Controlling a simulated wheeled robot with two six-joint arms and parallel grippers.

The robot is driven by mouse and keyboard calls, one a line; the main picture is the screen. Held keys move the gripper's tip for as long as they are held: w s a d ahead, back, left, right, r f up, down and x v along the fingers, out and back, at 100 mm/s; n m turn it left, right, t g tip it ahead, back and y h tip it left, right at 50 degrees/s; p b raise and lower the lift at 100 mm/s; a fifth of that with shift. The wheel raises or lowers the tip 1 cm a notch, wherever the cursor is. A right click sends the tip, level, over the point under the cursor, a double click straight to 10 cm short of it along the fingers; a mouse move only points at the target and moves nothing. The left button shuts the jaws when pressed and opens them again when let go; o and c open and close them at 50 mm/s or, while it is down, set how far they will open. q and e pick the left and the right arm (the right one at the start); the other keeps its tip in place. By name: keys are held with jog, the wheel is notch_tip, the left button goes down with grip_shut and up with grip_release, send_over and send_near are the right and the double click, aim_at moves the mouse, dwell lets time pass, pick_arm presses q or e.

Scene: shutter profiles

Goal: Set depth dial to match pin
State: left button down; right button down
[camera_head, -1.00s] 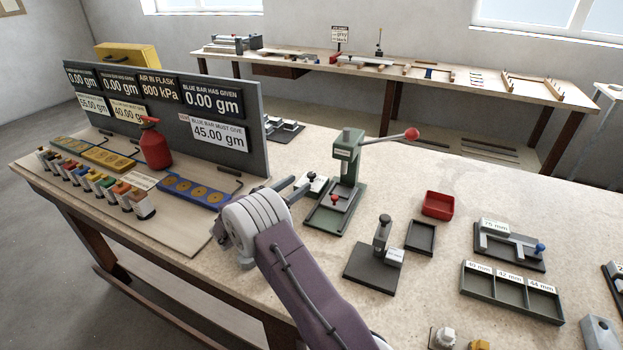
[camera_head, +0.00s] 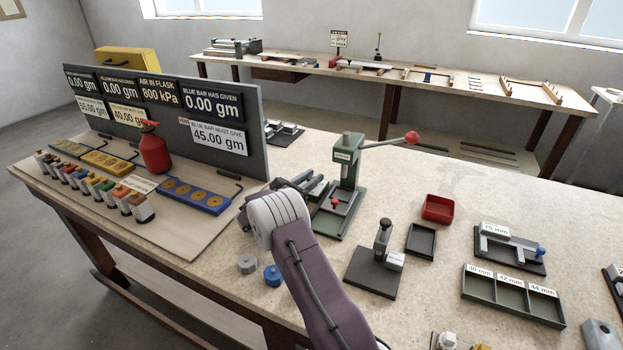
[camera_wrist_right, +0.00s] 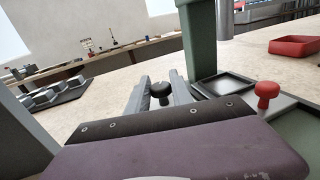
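My right gripper (camera_head: 314,188) reaches in beside the green press (camera_head: 349,172), its purple wrist in the foreground. In the right wrist view its two grey fingers (camera_wrist_right: 160,95) stand apart, with a black knob (camera_wrist_right: 160,88) showing in the gap; whether they touch it is unclear. A red knob (camera_head: 334,201) sits on the press base; it also shows in the right wrist view (camera_wrist_right: 267,90). A grey post stand (camera_head: 382,238) with a dark top and white label stands on a black plate. I cannot tell which part is the depth dial or the pin. My left gripper is out of view.
The press lever ends in a red ball (camera_head: 411,137). A red tray (camera_head: 438,207), a black tray (camera_head: 420,240) and a labelled three-slot rack (camera_head: 512,295) lie to the right. Grey (camera_head: 247,263) and blue (camera_head: 272,275) cylinders stand near the front edge. A display board (camera_head: 230,110) stands left.

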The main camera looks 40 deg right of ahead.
jog(key=n+t+b, duration=0.1)
jog(key=t, duration=0.1)
jog(key=n+t+y, duration=0.1)
jog(key=shift+s+f+n+t+b, duration=0.1)
jog(key=shift+f+n+t+b, duration=0.1)
jog(key=shift+n+t+b, duration=0.15)
jog(key=n+t+y+b, duration=0.1)
jog(key=t+b, duration=0.1)
jog(key=n+t+y+b, duration=0.1)
jog(key=t, duration=0.1)
jog(key=shift+f+n+y+b, duration=0.15)
jog(key=shift+n+y+b, duration=0.2)
jog(key=shift+y+b, duration=0.05)
jog(key=shift+r+n+t+y+b, duration=0.25)
jog(key=shift+n+t+y+b, duration=0.8)
jog(key=shift+b, duration=0.3)
jog(key=shift+r, duration=0.1)
jog(key=c, duration=1.2)
grip_release()
